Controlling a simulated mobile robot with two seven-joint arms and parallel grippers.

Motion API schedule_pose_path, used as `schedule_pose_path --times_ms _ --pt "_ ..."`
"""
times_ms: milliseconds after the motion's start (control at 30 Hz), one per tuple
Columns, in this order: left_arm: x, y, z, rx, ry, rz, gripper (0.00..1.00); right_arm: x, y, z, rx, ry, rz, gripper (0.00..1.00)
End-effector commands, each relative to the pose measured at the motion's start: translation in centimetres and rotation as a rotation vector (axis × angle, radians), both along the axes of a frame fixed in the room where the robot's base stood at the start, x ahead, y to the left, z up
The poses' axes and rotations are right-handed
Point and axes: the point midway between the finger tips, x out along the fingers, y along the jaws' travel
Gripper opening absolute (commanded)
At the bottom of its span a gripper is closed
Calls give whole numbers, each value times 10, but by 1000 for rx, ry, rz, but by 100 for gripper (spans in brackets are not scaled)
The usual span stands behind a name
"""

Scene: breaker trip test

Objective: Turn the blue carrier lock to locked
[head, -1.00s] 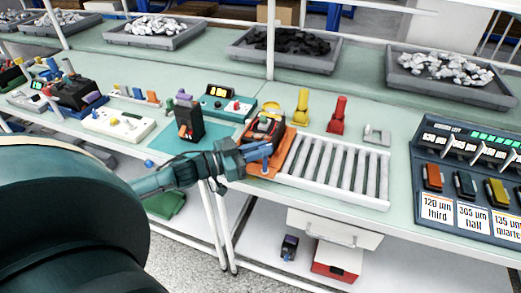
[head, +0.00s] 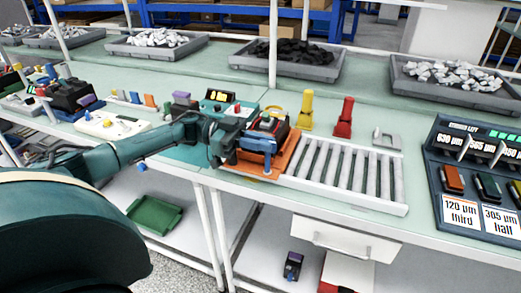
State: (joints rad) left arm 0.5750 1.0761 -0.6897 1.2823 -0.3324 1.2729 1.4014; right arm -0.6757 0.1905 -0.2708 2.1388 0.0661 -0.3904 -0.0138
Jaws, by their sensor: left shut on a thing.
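The orange carrier (head: 285,160) sits on the bench at the left end of the white roller track, with a dark and orange device (head: 268,130) in it. The blue carrier lock (head: 258,145) shows at the carrier's front left side. My left gripper (head: 245,146) reaches in from the left and is shut on the blue lock. The dark gripper body and the blue parts overlap, so the exact grip and the lock's angle are hard to see. My right gripper is not in view.
The roller track (head: 345,175) runs right of the carrier. A yellow post (head: 306,112) and a red post (head: 344,118) stand behind it. A labelled panel (head: 475,180) is at the right. A teal box (head: 227,107) stands behind my left arm. Grey bins line the back shelf.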

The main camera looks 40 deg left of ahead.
Motion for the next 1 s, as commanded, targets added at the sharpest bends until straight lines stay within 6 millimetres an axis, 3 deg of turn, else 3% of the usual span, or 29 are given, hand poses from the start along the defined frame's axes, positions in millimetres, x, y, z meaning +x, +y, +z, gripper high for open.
schedule_pose_path --times_ms 600,633,867,1000 --pt "0 -1 0 -2 0 -43 0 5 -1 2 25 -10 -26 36" --pt "0 -1 0 -2 0 -43 14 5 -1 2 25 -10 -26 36" --pt "0 -1 0 -2 0 -42 33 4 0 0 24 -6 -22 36" --pt "1 -1 0 -1 0 -42 35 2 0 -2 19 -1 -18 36"
